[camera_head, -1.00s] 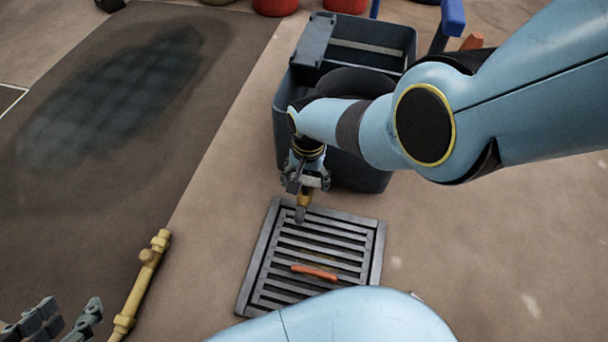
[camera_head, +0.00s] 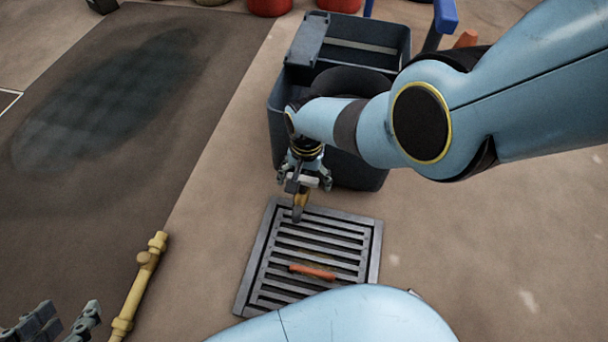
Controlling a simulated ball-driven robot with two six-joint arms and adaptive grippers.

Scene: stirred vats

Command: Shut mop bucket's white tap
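The dark blue-grey mop bucket (camera_head: 358,178) stands at the top centre, partly hidden behind my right arm. Low on its near side a brass-coloured tap (camera_head: 300,201) with a grey spout end points down over a floor grate. A small pale bar (camera_head: 302,180), perhaps the white tap handle, shows just above the spout. My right gripper (camera_head: 304,184) is at the tap with its fingers spread to either side; contact cannot be made out. My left gripper (camera_head: 62,328) is open and empty at the bottom left, far from the bucket.
A metal floor grate (camera_head: 262,262) lies below the tap, with an orange stick (camera_head: 312,272) on it. A yellow pipe with a fitting (camera_head: 140,285) is beside my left gripper. A dark mat (camera_head: 90,215) covers the left floor. Red containers (camera_head: 270,6) stand behind.

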